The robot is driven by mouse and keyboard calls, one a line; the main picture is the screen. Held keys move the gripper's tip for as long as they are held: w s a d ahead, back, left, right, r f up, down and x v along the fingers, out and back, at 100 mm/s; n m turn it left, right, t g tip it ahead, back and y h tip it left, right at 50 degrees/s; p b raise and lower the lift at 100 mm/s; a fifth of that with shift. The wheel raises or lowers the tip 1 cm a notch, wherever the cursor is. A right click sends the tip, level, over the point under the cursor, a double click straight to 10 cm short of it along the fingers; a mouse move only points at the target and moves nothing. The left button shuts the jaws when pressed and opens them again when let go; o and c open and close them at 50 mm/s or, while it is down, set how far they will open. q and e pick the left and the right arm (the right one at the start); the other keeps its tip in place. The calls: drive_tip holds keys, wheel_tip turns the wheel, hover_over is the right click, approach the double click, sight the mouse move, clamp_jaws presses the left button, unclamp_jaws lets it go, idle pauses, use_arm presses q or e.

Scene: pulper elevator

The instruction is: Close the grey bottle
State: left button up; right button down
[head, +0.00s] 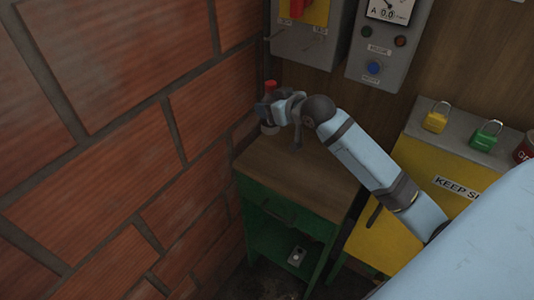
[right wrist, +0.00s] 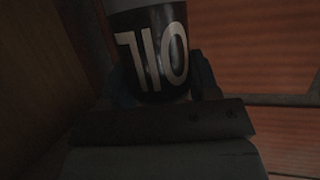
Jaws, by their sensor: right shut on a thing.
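The grey bottle (head: 270,129) stands at the back left of a wooden-topped green cabinet (head: 290,165), close to the brick wall. A red cap (head: 270,85) shows at its top; I cannot tell how tightly it sits. My right gripper (head: 268,107) reaches in from the right and is shut around the bottle's body, hiding its middle. In the right wrist view the bottle (right wrist: 150,50) has a dark band lettered OIL, upside down in the picture, between the dark fingers. My left gripper is in neither view.
A brick wall (head: 120,150) rises at the left. Grey control boxes (head: 385,60) hang on the wooden wall behind. The cabinet top's front is clear.

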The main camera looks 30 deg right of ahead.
drive_tip(key=shift+w+f, duration=0.1)
drive_tip(key=shift+f, duration=3.05)
drive_tip(key=shift+f, duration=1.85)
drive_tip(key=shift+f, duration=0.15)
drive_tip(key=shift+c, duration=1.8)
unclamp_jaws()
